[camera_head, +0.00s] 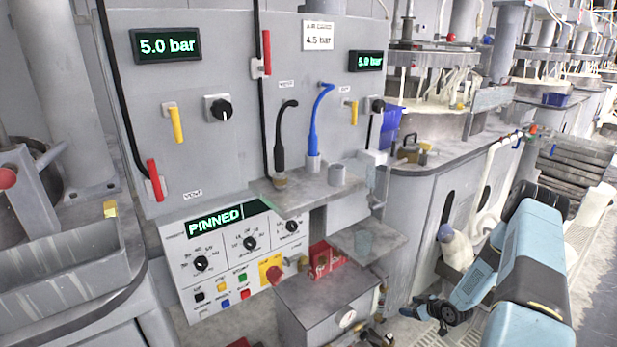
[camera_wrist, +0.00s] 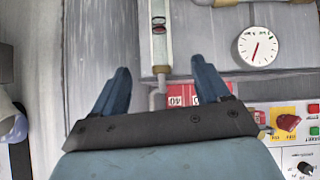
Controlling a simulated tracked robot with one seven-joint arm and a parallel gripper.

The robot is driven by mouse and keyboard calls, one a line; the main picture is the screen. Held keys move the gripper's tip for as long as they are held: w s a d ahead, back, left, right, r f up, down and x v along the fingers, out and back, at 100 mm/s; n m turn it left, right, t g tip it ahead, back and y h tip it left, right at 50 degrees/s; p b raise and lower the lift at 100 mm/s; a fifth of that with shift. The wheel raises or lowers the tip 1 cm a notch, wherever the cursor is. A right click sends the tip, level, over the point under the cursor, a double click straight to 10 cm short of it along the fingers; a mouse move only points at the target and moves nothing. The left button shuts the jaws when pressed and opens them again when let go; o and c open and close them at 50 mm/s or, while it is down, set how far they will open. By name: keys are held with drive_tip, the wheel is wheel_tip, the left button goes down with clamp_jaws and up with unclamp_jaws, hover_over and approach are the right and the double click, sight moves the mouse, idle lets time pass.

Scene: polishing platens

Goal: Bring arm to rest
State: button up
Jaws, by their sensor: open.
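My light-blue arm (camera_head: 535,265) is bent at the lower right of the head view. My gripper (camera_head: 418,311) is low at its end, to the right of the grey box with the round gauge (camera_head: 347,319). In the wrist view my gripper (camera_wrist: 161,68) shows two blue fingers spread apart with nothing between them. Beyond the fingers are the box's round gauge (camera_wrist: 257,47) and part of a red box (camera_wrist: 186,97).
A control panel (camera_head: 240,250) with a "PINNED" display stands left of my gripper. A small grey shelf (camera_head: 352,243) juts out above the gauge box. A grey bench cabinet (camera_head: 415,205) is behind my arm.

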drive_tip(key=w+d+r+g+h, duration=0.1)
drive_tip(key=w+d+r+h, duration=0.15)
drive_tip(key=r, duration=1.05)
drive_tip(key=w+d+r+h, duration=0.15)
drive_tip(key=w+r, duration=0.25)
drive_tip(key=r, duration=0.9)
drive_tip(key=s+a+r+m+h, duration=0.2)
drive_tip(key=s+r, duration=0.1)
drive_tip(key=r, duration=0.8)
drive_tip(key=s+a+r+m+h, duration=0.1)
drive_tip(key=s+a+r, duration=0.2)
drive_tip(key=r, duration=0.8)
drive_tip(key=s+a+r+m+g, duration=0.1)
drive_tip(key=s+a+r, duration=0.2)
drive_tip(key=s+r, duration=0.45)
drive_tip(key=s+a+r+m, duration=0.2)
drive_tip(key=s+a+r, duration=0.2)
drive_tip(key=s+r, duration=0.35)
drive_tip(key=s+a+r, duration=0.2)
drive_tip(key=s+a, duration=0.1)
drive_tip(key=s, duration=0.4)
drive_tip(key=s+a+r+m+y, duration=0.1)
drive_tip(key=s+a+r, duration=0.1)
drive_tip(key=s, duration=0.5)
drive_tip(key=s+a+r, duration=0.2)
drive_tip(key=s+a, duration=0.1)
drive_tip(key=s, duration=0.5)
drive_tip(key=shift+a+m+g+y, duration=0.3)
drive_tip(key=shift+m+g+y, duration=0.1)
